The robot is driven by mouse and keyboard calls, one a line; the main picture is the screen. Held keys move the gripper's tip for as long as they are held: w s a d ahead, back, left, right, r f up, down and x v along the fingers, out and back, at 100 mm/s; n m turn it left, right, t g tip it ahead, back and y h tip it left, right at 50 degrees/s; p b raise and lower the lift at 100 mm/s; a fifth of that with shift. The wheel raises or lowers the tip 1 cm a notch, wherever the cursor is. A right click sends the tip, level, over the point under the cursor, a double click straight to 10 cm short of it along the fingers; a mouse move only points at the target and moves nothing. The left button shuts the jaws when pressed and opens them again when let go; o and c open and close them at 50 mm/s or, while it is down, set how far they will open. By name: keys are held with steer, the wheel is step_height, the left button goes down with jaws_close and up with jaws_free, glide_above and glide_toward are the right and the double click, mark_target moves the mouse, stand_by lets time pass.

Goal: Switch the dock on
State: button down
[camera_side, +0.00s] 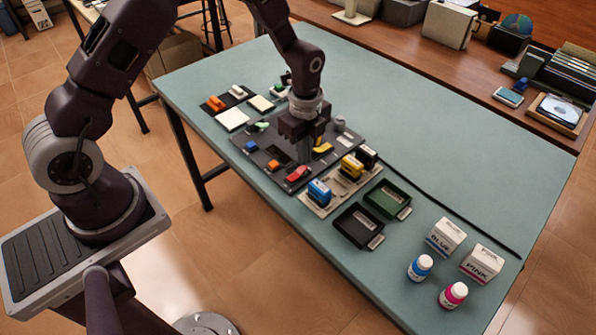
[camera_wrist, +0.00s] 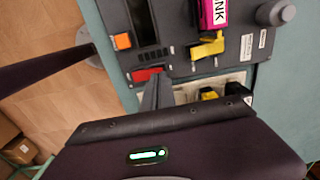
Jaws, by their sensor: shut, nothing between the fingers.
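The dock is a dark grey panel (camera_side: 262,153) lying on the teal table, and part of it fills the top of the wrist view (camera_wrist: 176,55). A red switch-like part (camera_side: 297,174) sits near its front edge and also shows in the wrist view (camera_wrist: 147,74). My gripper (camera_side: 304,158) points down over the dock, shut and empty. In the wrist view its fingertips (camera_wrist: 158,80) are right beside the red part; I cannot tell whether they touch it. Whether the switch is on or off is not clear.
An orange button (camera_wrist: 122,41), a yellow part (camera_wrist: 207,47), a pink block (camera_wrist: 213,14) and a grey knob (camera_wrist: 276,12) stand close by on the dock. A blue stamp (camera_side: 319,192) and a yellow stamp (camera_side: 351,166) stand at right. Dark trays (camera_side: 358,228) lie beyond.

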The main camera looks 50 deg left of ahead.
steer(key=shift+f, duration=1.05)
steer(key=shift+r, duration=3.5)
